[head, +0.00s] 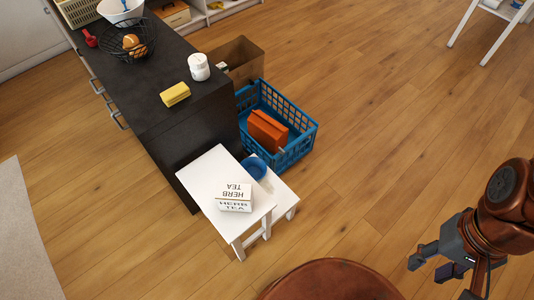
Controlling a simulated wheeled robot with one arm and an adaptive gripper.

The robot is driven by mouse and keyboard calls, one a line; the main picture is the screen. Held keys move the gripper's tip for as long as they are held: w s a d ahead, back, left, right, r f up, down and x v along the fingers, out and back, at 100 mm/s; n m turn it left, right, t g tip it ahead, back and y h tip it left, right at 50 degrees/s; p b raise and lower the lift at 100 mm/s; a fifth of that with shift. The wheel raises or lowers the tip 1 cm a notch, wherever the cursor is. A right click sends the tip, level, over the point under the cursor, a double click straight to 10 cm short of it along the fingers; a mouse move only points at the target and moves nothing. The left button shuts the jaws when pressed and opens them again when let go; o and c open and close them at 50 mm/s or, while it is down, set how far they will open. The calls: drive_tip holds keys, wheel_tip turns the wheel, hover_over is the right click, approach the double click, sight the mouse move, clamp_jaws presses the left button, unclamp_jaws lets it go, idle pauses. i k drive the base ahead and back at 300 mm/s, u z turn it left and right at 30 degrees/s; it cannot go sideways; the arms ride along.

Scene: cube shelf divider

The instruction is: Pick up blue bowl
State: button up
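The blue bowl (254,168) sits on the lower white step (283,198) of a small white stool, close against the taller white top (207,175). A white box labelled HERB TEA (234,198) lies on the taller top, just to the left of the bowl and slightly in front of it. My gripper (432,264) is at the lower right, well away from the bowl, over bare floor. Its two dark fingers are apart with a gap between them, and nothing shows between them.
A blue basket (314,126) with an orange object (267,130) stands just behind the bowl. A black counter (150,104) holds a yellow sponge (175,94), a white jar (199,67) and a wire fruit basket (128,42). A cardboard box (238,60) stands behind.

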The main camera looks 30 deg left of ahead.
sight(256, 167)
drive_tip(key=u, duration=0.05)
drive_tip(key=i, duration=1.15)
drive_tip(key=u, duration=3)
